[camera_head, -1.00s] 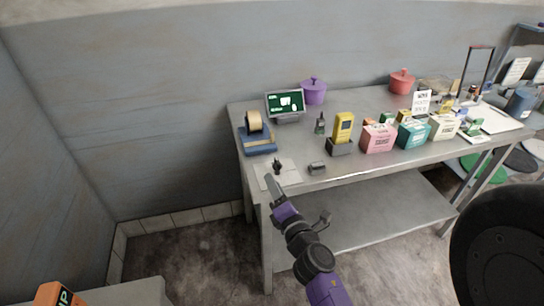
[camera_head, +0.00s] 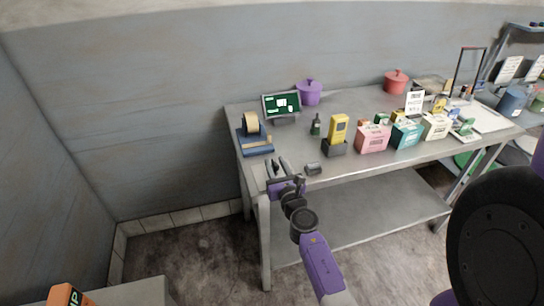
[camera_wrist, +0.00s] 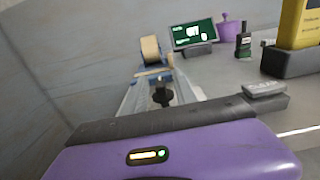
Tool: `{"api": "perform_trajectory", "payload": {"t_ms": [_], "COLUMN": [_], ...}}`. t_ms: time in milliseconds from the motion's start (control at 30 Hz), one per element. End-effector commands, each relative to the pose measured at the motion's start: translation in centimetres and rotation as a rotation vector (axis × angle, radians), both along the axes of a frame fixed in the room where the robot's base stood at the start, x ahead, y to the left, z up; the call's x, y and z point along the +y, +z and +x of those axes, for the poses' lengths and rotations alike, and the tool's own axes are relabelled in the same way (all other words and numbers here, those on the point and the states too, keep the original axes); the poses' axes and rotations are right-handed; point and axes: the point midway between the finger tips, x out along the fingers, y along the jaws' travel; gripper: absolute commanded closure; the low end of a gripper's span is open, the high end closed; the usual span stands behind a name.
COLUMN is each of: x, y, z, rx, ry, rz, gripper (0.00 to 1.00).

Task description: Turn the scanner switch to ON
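A small black knob (camera_wrist: 162,93) stands up from a pale plate (camera_head: 261,174) at the front left of the steel table; no ON or OFF marking is readable. My gripper (camera_head: 276,163) is over this plate, its two fingers apart and pointing toward the back of the table. In the wrist view the knob shows between the fingers, with no clear contact. In the head view the fingers mostly hide the knob. A yellow handheld device (camera_head: 338,129), perhaps the scanner, stands in a dark dock (camera_head: 334,148) to the right.
A tape dispenser (camera_head: 252,130) and a green-screened display (camera_head: 282,105) stand behind. Pink (camera_head: 373,138) and teal (camera_head: 406,134) boxes stand farther right.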

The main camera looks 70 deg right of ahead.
Motion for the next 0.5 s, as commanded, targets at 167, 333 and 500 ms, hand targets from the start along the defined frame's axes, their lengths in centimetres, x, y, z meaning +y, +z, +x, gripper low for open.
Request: {"api": "perform_trajectory", "payload": {"t_ms": [167, 333, 500], "x": [-2.0, -2.9, -3.1], "y": [0.0, 0.0, 0.0], "z": [1.6, 2.5, 2.7], "rx": [-0.001, -0.002, -0.003], "ry": [0.000, 0.000, 0.000], "rz": [0.000, 0.003, 0.003], "gripper": [0.66, 0.66, 0.66]}}
